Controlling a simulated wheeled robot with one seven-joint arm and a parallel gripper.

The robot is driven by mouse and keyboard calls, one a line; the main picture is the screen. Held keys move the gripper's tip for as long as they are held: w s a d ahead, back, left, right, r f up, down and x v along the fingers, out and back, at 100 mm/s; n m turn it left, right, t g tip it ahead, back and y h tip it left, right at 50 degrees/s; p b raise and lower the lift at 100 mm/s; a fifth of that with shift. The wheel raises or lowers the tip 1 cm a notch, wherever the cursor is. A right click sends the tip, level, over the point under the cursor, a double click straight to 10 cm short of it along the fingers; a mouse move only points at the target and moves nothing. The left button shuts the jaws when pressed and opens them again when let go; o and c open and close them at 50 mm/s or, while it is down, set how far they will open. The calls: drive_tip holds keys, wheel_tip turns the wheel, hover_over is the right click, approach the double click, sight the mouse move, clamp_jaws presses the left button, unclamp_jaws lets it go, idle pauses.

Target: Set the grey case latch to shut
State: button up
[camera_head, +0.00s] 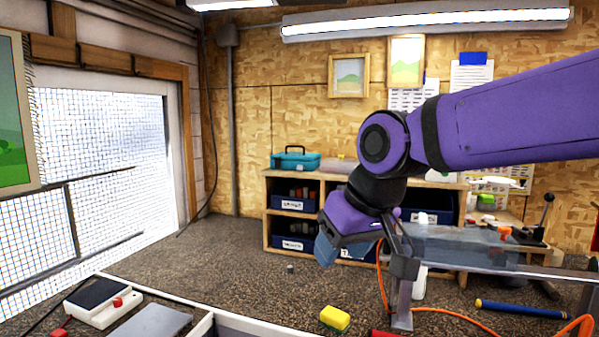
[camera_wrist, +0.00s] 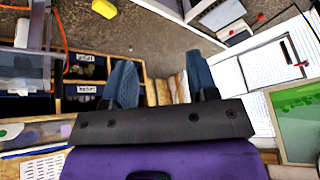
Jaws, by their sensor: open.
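My gripper (camera_head: 327,250) hangs in the middle of the head view, in front of the wooden shelf and above the dark floor. In the wrist view its two blue fingers (camera_wrist: 161,78) stand wide apart with nothing between them. A flat grey panel (camera_head: 152,326), possibly the grey case, lies at the bottom left of the head view, well away from the gripper. A grey panel (camera_wrist: 222,14) also shows at the top right of the wrist view. I cannot make out a latch on it or its setting.
A white box with a dark top and a red knob (camera_head: 103,302) lies beside the grey panel. A yellow block (camera_head: 335,318) lies at bottom centre. A clear-topped stand (camera_head: 470,248) and orange hose (camera_head: 440,311) are at right. A teal toolbox (camera_head: 295,160) tops the shelf (camera_head: 267,225).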

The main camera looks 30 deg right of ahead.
drive_tip(key=w+d+f+m, duration=0.4)
drive_tip(key=w+d, duration=0.2)
drive_tip(key=w, duration=0.5)
drive_tip(key=w+d+f+m, duration=0.4)
drive_tip(key=w+d+f, duration=0.15)
drive_tip(key=w, duration=0.55)
drive_tip(key=w+d+f+m+h, duration=0.2)
drive_tip(key=w+d+f+h, duration=0.15)
drive_tip(key=d, duration=0.35)
drive_tip(key=w+d+f+m+h, duration=0.2)
drive_tip(key=w+d+h, duration=0.1)
drive_tip(key=w+d, duration=0.3)
drive_tip(key=w+d+f+m+h, duration=0.2)
drive_tip(key=w+d+h, duration=0.15)
drive_tip(key=d, duration=0.45)
drive_tip(key=n+t+h, duration=0.4)
drive_tip(key=t+h, duration=0.5)
approach(299, 168)
drive_tip(key=shift+y, duration=0.3)
drive_tip(key=x, duration=0.8)
drive_tip(key=shift+d+r, duration=0.15)
drive_tip(key=shift+r, duration=0.15)
